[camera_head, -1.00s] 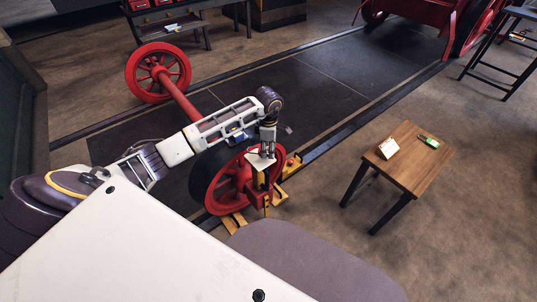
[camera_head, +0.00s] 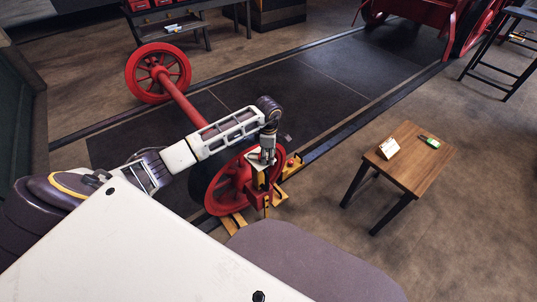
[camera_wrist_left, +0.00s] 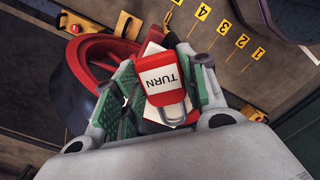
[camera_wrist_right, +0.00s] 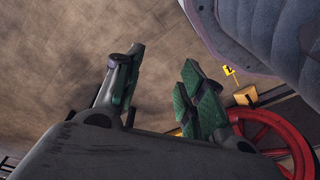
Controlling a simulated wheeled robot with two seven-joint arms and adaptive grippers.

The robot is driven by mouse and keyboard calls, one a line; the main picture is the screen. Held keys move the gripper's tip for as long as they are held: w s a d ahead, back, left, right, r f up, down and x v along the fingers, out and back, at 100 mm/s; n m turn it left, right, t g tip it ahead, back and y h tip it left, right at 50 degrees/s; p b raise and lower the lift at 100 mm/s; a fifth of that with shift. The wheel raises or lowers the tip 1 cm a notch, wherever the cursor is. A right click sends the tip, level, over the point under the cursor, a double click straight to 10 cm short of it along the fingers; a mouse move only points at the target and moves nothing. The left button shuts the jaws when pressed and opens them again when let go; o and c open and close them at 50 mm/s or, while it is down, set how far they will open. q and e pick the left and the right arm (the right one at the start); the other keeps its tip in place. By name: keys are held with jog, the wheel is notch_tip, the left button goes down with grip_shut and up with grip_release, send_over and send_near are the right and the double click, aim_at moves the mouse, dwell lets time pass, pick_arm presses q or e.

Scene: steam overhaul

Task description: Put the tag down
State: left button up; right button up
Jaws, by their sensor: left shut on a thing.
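In the head view my left gripper (camera_head: 263,160) hangs in front of the red wheel (camera_head: 228,186) near the yellow stand; the tag is too small to make out there. My right gripper (camera_wrist_right: 162,65) is open and empty in the right wrist view, above bare floor.
A small wooden table (camera_head: 425,170) stands to the right, bearing a white card (camera_head: 388,148) and a green item (camera_head: 429,142). Yellow numbered markers (camera_wrist_left: 222,24) stand near the wheel in the left wrist view. Floor between wheel and table is clear.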

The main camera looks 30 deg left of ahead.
pick_arm(q)
jog(key=o, duration=0.9)
pick_arm(e)
jog(key=shift+w+r, duration=0.2)
jog(key=shift+r, duration=0.05)
pick_arm(q)
jog(key=shift+o, duration=0.2)
notch_tip(320, 180, up, 12)
jog(key=p, duration=0.2)
pick_arm(e)
notch_tip(320, 180, down, 6)
jog(key=d, duration=0.1)
jog(key=shift+d+t, duration=0.25)
jog(key=shift+t, duration=0.05)
pick_arm(q)
jog(key=shift+r, duration=0.1)
pick_arm(e)
jog(key=shift+s, duration=0.25)
jog(key=shift+s, duration=0.1)
